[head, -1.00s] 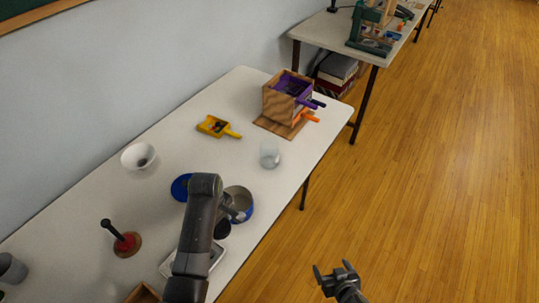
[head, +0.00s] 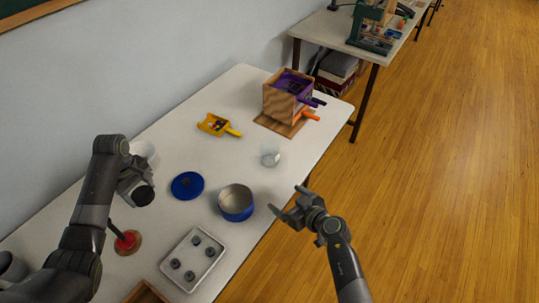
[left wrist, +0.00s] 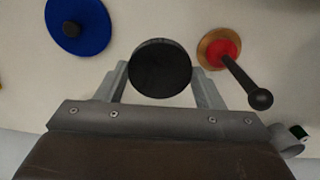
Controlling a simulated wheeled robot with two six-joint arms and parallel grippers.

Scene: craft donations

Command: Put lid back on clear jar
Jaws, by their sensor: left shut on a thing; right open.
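The clear jar (head: 270,158) stands upright on the white table, and its top looks uncovered. My left gripper (head: 137,188) is shut on a black round lid (head: 144,196), held above the left part of the table. In the left wrist view the lid (left wrist: 160,68) sits between the two fingers, its flat round face toward the camera. The jar is well to the right of this gripper in the head view and out of the left wrist view. My right gripper (head: 288,202) is open and empty, at the table's right edge below the jar.
A blue tin (head: 236,212) and a blue lid (head: 187,186) lie between lid and jar. A red-based black-handled tool (head: 127,243) is close to my left gripper. A tray (head: 183,280) holds several grey pieces. A yellow scoop (head: 214,124) and wooden box (head: 281,101) are behind.

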